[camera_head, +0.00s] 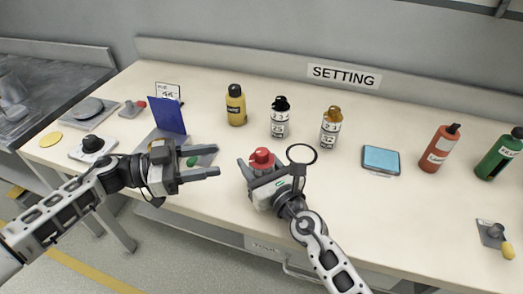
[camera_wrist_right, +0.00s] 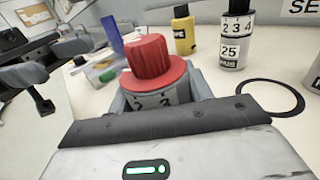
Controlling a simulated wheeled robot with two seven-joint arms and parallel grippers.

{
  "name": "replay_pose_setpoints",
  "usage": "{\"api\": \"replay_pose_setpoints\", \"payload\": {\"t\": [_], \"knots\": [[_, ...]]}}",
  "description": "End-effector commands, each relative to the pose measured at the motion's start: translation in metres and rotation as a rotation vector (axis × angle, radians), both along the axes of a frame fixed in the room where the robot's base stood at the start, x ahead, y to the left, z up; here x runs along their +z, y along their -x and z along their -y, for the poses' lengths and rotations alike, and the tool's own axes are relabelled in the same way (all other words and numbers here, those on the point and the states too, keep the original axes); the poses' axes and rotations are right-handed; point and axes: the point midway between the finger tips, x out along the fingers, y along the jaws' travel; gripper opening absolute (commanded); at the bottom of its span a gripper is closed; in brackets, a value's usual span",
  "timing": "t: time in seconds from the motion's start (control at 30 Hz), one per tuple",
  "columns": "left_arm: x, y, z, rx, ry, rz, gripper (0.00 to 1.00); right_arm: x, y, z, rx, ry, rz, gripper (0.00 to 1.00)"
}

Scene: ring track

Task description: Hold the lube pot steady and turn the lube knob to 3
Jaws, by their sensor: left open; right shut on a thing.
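A small pale pot with a ribbed red knob (camera_head: 262,156) on top stands near the front edge of the table. In the right wrist view the red knob (camera_wrist_right: 149,60) has a wide flange, and the digits 2 and 3 show on the pot's body (camera_wrist_right: 163,97) below it. My right gripper (camera_head: 264,178) is shut on the pot's body, below the knob. My left gripper (camera_head: 212,161) is open and empty, left of the pot, its fingers pointing right towards it and apart from it. The knob's exact setting cannot be told.
A yellow bottle (camera_head: 236,105), two numbered bottles (camera_head: 280,118) (camera_head: 331,128) and a blue-topped tray (camera_head: 381,160) stand behind. A black ring (camera_head: 302,153) shows close to my right gripper. A blue panel (camera_head: 168,115) stands behind my left gripper.

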Motion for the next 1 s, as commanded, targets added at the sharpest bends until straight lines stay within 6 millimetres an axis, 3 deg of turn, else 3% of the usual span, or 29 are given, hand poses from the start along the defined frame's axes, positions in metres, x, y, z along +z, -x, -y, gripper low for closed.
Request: {"api": "replay_pose_setpoints", "payload": {"t": [0.17,0.6,0.8,1.0], "knots": [[0.000,-0.004,0.019,0.002,0.009,-0.014,0.47,0.000,0.000,0.000,0.001,0.000,0.000,0.23],[0.000,-0.022,0.099,0.002,0.007,-0.012,0.47,0.000,0.000,0.000,0.000,0.001,-0.001,0.23],[0.000,-0.025,0.114,0.002,0.004,-0.012,0.47,0.000,0.000,0.000,0.000,0.001,-0.001,0.23],[0.000,-0.025,0.115,0.002,0.004,-0.012,0.47,0.000,0.000,0.000,0.000,0.001,-0.001,0.23]]}}
